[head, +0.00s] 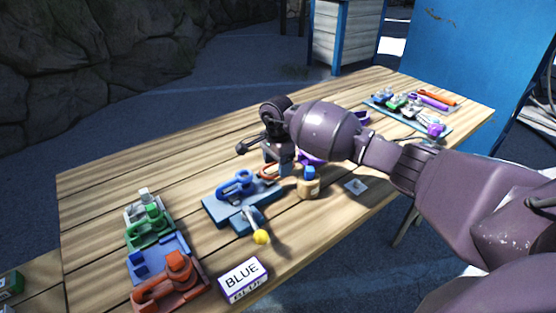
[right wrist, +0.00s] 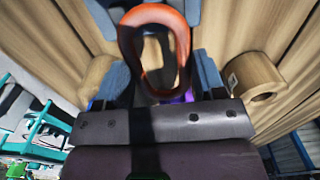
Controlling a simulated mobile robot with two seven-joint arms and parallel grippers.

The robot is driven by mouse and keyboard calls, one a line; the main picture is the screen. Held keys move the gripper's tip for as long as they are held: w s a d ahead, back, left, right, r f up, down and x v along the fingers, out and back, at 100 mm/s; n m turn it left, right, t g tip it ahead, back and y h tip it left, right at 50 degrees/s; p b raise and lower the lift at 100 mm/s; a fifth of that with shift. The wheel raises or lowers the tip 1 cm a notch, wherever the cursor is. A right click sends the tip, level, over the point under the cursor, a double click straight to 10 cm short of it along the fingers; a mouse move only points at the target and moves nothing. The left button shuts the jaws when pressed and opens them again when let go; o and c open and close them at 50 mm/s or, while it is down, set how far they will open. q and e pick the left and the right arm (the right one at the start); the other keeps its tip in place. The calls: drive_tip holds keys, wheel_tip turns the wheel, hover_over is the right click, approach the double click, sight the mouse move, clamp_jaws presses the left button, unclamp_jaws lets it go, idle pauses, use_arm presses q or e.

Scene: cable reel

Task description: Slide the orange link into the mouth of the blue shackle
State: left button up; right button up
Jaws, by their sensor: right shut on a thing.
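The blue shackle (head: 235,183) sits on a blue base plate near the middle of the wooden table in the head view. The orange link (head: 268,172) is just to its right, below my right gripper (head: 279,158). In the right wrist view the orange link (right wrist: 126,48) is an oval ring held between the grey-blue finger pads, and its far end points up the picture. A blue part (right wrist: 192,12) beside that far end looks like the shackle, but whether they touch is unclear. My left gripper is out of view.
A lever with a yellow ball (head: 260,237) sticks out in front of the shackle's base. A BLUE sign block (head: 243,277) and a wooden block with a blue top (head: 308,186) stand nearby. Green and red fixtures (head: 172,280) are at left, and a tray (head: 440,132) of parts at far right.

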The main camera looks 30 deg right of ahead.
sight(268, 166)
drive_tip(key=shift+a+r, duration=0.2)
drive_tip(key=shift+a, duration=0.3)
drive_tip(key=shift+s+a, duration=0.2)
drive_tip(key=shift+a, duration=0.8)
drive_tip(key=shift+s+a, duration=0.2)
drive_tip(key=shift+a, duration=1.4)
drive_tip(key=shift+s+a, duration=0.1)
drive_tip(key=shift+a, duration=0.5)
use_arm(q)
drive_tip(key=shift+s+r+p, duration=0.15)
drive_tip(key=shift+p, duration=0.15)
use_arm(e)
drive_tip(key=shift+a, duration=0.1)
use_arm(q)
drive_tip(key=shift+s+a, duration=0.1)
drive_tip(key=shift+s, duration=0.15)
use_arm(e)
drive_tip(key=shift+a, duration=0.1)
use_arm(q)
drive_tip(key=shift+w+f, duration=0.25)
use_arm(e)
drive_tip(key=shift+f, duration=0.2)
drive_tip(key=o, duration=1.3)
drive_tip(key=shift+c, duration=0.2)
